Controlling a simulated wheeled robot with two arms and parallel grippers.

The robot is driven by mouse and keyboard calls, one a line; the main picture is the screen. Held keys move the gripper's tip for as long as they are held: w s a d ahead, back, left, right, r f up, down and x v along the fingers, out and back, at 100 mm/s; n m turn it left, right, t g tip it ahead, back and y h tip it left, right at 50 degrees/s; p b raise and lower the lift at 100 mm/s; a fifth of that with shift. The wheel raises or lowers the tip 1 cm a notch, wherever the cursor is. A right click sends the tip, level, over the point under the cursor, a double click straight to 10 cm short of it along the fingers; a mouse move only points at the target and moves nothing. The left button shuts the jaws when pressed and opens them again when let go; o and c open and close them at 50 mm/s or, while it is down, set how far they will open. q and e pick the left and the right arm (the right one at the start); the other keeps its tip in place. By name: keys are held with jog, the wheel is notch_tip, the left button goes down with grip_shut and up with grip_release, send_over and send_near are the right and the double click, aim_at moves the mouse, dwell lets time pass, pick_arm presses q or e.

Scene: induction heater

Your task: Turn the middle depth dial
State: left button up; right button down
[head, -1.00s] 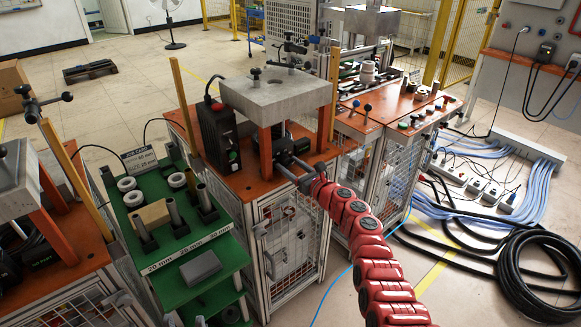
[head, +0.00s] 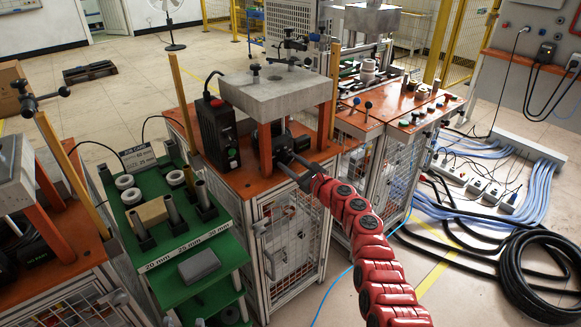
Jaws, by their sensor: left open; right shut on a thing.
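The middle heater is a unit with a thick grey slab (head: 275,90) on orange posts above an orange top (head: 225,180). My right gripper (head: 284,157) is at the heater's front, under the slab, at the end of my red arm. It is shut on a dark part there, apparently the middle depth dial. The gripper and wrist hide most of that part, so its marking and turn angle cannot be read. My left gripper cannot be made out in the head view.
A green rack (head: 165,235) with white rings and grey cylinders stands left of the middle heater. Other heater units stand at far left and behind right. A black control box (head: 217,135) is beside the slab. Black hose coils (head: 540,275) and cables lie on the floor at right.

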jog(key=shift+f+n+b, duration=0.15)
jog(key=shift+n+b, duration=0.95)
jog(key=shift+n, duration=0.7)
jog(key=shift+c, duration=1.8)
grip_release()
